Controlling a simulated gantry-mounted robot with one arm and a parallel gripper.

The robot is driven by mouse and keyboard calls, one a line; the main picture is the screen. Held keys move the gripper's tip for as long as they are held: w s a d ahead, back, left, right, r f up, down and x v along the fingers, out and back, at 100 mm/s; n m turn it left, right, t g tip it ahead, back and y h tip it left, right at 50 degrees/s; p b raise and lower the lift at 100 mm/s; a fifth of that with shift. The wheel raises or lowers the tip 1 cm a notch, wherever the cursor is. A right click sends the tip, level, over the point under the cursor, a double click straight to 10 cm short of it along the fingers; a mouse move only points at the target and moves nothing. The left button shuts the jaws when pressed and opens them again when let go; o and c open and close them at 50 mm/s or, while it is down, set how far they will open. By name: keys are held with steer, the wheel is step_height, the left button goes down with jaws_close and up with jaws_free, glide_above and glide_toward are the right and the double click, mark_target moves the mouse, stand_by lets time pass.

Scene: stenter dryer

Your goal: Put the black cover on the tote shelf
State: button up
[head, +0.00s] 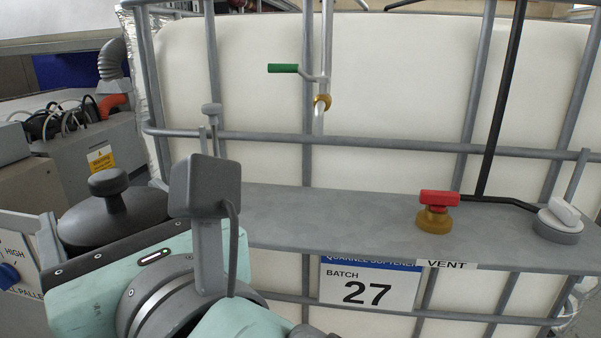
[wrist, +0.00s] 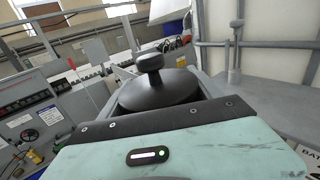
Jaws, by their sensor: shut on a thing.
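The black cover (head: 112,218), a round dome with a knob on top, is at the lower left in the head view, left of the tote shelf. It also shows in the wrist view (wrist: 158,92), just beyond the teal gripper body. My gripper (wrist: 156,100) is shut on the cover, with a grey finger on either side. The cover's underside is hidden. The grey tote shelf (head: 330,215) runs along the front of the white tote and also shows at the right in the wrist view (wrist: 270,100). The cover is apart from the shelf's open middle.
A red-handled brass valve (head: 437,210) and a grey-and-white cap (head: 560,220) stand on the shelf's right part. A grey post (wrist: 236,50) rises at its left end. The shelf's middle is clear. Tote bars (head: 360,138) run behind it. A grey control panel (wrist: 50,110) stands left.

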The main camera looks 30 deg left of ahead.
steer(key=shift+a+r+p, duration=0.15)
steer(key=shift+r+p, duration=0.25)
steer(key=shift+r, duration=0.45)
steer(key=w+a+p, duration=0.3)
steer(key=w+a, duration=0.1)
steer(key=w, duration=0.5)
steer(key=w+a+p, duration=0.3)
steer(key=w, duration=0.6)
steer(key=shift+f+p, duration=0.5)
steer(key=shift+f, duration=2.85)
steer(key=shift+w+a+f, duration=0.1)
steer(key=shift+w+f, duration=0.05)
steer(key=shift+f, duration=0.2)
